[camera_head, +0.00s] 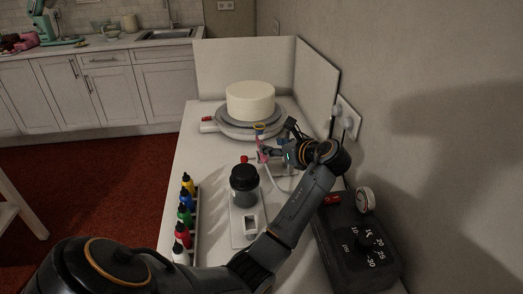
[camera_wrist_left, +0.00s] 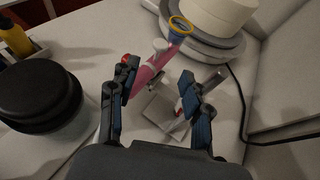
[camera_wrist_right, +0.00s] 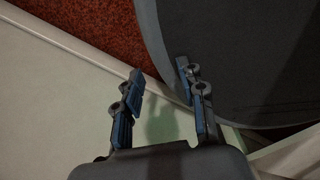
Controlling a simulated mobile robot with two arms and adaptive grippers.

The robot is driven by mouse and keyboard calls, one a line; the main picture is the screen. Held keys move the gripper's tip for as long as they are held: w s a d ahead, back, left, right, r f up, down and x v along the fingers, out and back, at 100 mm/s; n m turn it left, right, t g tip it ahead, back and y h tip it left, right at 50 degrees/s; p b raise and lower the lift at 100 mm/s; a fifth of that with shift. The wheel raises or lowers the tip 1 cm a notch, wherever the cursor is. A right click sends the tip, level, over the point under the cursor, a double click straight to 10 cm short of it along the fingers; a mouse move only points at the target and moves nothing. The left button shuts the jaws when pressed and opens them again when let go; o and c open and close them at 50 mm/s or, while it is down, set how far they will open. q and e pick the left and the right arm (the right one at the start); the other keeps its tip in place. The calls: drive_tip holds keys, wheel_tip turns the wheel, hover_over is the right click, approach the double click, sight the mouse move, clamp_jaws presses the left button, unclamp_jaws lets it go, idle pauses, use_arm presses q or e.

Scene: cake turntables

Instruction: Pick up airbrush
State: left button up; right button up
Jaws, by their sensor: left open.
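The airbrush (camera_wrist_left: 152,68) is pink with a blue cup that has a yellow rim. In the left wrist view it lies tilted just beyond my left gripper (camera_wrist_left: 162,88), close to the left finger; I cannot tell whether they touch. My left gripper is open, its fingers apart. In the head view the airbrush (camera_head: 261,142) shows in front of the cake turntable, partly hidden by my left gripper (camera_head: 277,152). My right gripper (camera_wrist_right: 160,78) is open and empty in the right wrist view, and it is not seen in the head view.
A white cake (camera_head: 250,102) stands on the turntable (camera_head: 250,125) at the table's back. A black-lidded jar (camera_head: 244,186) stands in front of the airbrush. A rack of paint bottles (camera_head: 185,215) lines the left edge. A compressor with a gauge (camera_head: 358,245) sits at right. A cable runs along the right side.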

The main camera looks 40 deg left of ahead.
sight(259, 142)
use_arm(q)
drive_tip(key=x, duration=0.4)
drive_tip(key=shift+a+f, duration=0.1)
drive_tip(key=shift+a, duration=0.25)
drive_tip(key=shift+s, duration=0.1)
drive_tip(key=shift+c, duration=0.4)
